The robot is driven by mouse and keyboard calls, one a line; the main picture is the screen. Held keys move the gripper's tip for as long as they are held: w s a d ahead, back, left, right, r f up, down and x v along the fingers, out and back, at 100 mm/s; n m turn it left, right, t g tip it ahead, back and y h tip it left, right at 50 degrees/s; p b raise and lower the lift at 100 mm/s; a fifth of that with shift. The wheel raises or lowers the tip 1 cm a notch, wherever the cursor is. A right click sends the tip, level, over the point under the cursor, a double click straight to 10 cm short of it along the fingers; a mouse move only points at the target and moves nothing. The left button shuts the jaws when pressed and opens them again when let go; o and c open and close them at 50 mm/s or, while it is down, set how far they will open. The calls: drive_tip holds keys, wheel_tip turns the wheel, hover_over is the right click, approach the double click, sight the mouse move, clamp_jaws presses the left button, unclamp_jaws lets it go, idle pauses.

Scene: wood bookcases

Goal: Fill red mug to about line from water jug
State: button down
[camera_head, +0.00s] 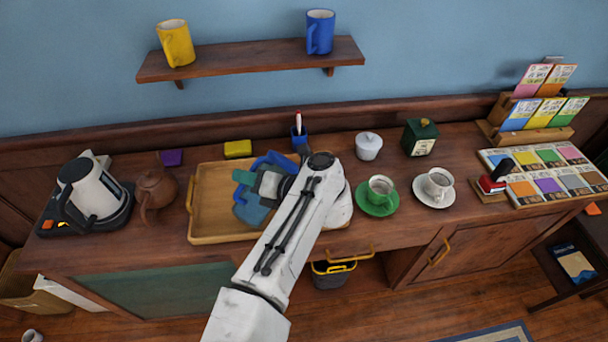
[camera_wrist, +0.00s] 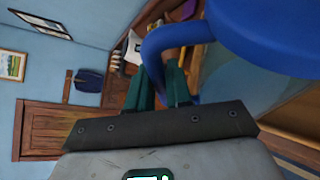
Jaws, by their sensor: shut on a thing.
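My gripper (camera_wrist: 160,88) is shut on the blue handle of a jug (camera_wrist: 262,32), seen close up at the upper right of the wrist view. In the head view the jug (camera_head: 274,159) shows as blue parts over the wooden tray, mostly hidden by my gripper (camera_head: 243,182) and arm. I cannot tell whether it touches the tray, nor see its water level. No red mug is visible in either view.
The wooden tray (camera_head: 192,205) lies between a brown teapot (camera_head: 155,189) with a white kettle (camera_head: 96,190) and a green cup (camera_head: 380,189) on its saucer. A yellow mug (camera_head: 176,44) and blue mug (camera_head: 320,32) stand on the shelf (camera_head: 250,58).

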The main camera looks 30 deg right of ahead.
sight(242, 190)
drive_tip(key=shift+s+a+n+b, duration=0.1)
drive_tip(key=shift+a+n+b, duration=0.35)
drive_tip(key=shift+b, duration=0.2)
drive_tip(key=f+b, duration=0.1)
drive_tip(key=b, duration=0.1)
drive_tip(key=a+f+n+h+b, duration=0.1)
drive_tip(key=shift+s+f+b, duration=0.1)
drive_tip(key=shift+s+b, duration=0.05)
drive_tip(key=shift+b, duration=0.2)
drive_tip(key=a, duration=0.1)
drive_tip(key=a+n+h+p, duration=0.1)
drive_tip(key=s+a+n, duration=0.1)
drive_tip(key=shift+a+r+n, duration=0.1)
drive_tip(key=shift+r+n, duration=0.15)
drive_tip(key=shift+r, duration=0.1)
wheel_tip(242, 190, down, 4)
drive_tip(key=a+n+h+b, duration=0.2)
drive_tip(key=n+b, duration=0.1)
drive_tip(key=shift+t+h, duration=0.3)
drive_tip(key=r+p, duration=0.4)
drive_tip(key=r, duration=0.1)
drive_tip(key=shift+s+d, duration=0.1)
drive_tip(key=shift+s, duration=0.1)
